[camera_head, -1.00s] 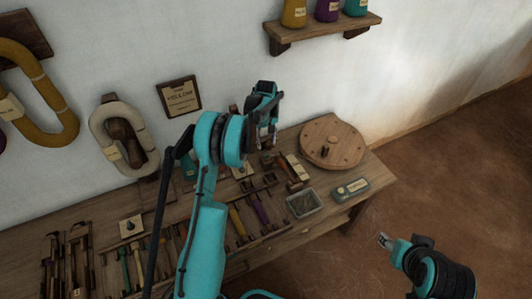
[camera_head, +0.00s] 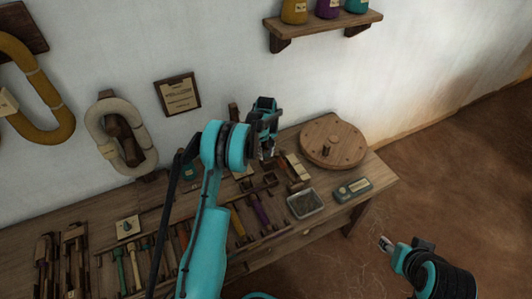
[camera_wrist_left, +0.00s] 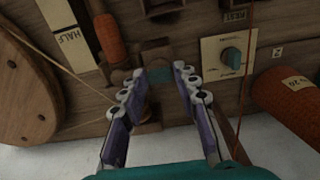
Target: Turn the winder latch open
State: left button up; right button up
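My left gripper (camera_head: 267,150) is over the workbench, left of the round wooden disc. In the left wrist view its fingers (camera_wrist_left: 158,76) are apart, with nothing clasped. A teal knob (camera_wrist_left: 231,57) on a pale plate lies to the right of the fingers. My right gripper (camera_head: 386,243) is low at the right, away from the bench; its finger opening is unclear.
The wooden disc (camera_head: 333,141) with a peg sits at the bench's right end. A tray (camera_head: 305,204) and a labelled box (camera_head: 352,190) lie in front. An orange spool (camera_wrist_left: 108,38) and a reddish roll (camera_wrist_left: 290,95) flank the fingers. Tools fill the bench's left part.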

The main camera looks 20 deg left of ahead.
pick_arm(q)
grip_shut()
jog(key=n, duration=0.8)
jog(key=shift+n, duration=0.3)
jog(key=n, duration=0.4)
jog(key=shift+n, duration=2.6)
